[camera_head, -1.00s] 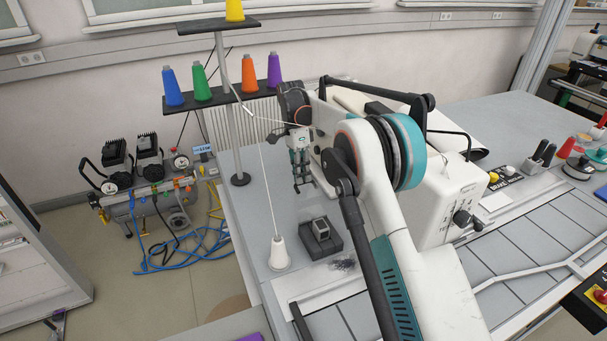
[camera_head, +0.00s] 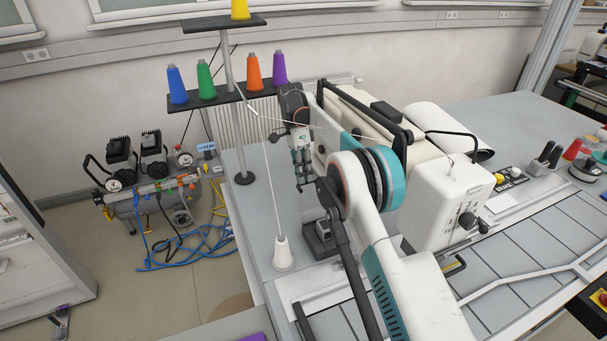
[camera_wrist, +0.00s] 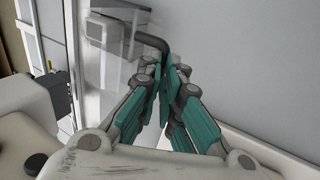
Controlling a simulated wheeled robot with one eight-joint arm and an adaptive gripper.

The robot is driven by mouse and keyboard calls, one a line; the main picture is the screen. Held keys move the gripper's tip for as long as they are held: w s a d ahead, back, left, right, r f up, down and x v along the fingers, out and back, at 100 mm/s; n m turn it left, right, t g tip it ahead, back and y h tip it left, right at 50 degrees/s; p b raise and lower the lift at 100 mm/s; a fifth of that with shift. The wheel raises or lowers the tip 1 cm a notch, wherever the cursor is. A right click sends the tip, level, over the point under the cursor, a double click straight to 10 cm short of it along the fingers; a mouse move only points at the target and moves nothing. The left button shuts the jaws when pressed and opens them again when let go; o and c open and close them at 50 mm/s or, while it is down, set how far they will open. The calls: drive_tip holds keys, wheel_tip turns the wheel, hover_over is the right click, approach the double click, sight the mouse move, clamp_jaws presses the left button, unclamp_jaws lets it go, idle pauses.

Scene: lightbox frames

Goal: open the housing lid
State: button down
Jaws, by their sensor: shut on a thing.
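The white machine housing (camera_head: 455,195) stands on the table, right of my arm in the head view. My gripper (camera_head: 305,184) points down beside the left end of the machine, above the table. In the wrist view, my gripper (camera_wrist: 166,75) has its teal fingers close together. A dark bent handle (camera_wrist: 152,41) runs to the fingertips, and they appear shut on its end. A faint see-through sheet shows around it, but I cannot tell if it is the lid. My arm hides part of the machine front.
A dark base with a small block (camera_head: 318,238) sits below my gripper, partly behind my arm. A white thread cone (camera_head: 282,254) stands left of it. A spool stand (camera_head: 238,130) rises behind. The grey table (camera_head: 515,115) is clear at the back right.

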drive_tip(key=c, duration=1.8)
unclamp_jaws()
drive_tip(key=shift+s+d+f, duration=0.15)
drive_tip(key=shift+s+f, duration=0.05)
drive_tip(key=shift+f, duration=0.3)
drive_tip(key=shift+o, duration=0.6)
drive_tip(key=shift+s+d+r, duration=0.1)
drive_tip(key=shift+s+r, duration=0.15)
drive_tip(key=shift+w+r, duration=0.1)
drive_tip(key=shift+r, duration=0.2)
wheel_tip(320, 180, up, 9)
drive_tip(key=shift+r, duration=0.2)
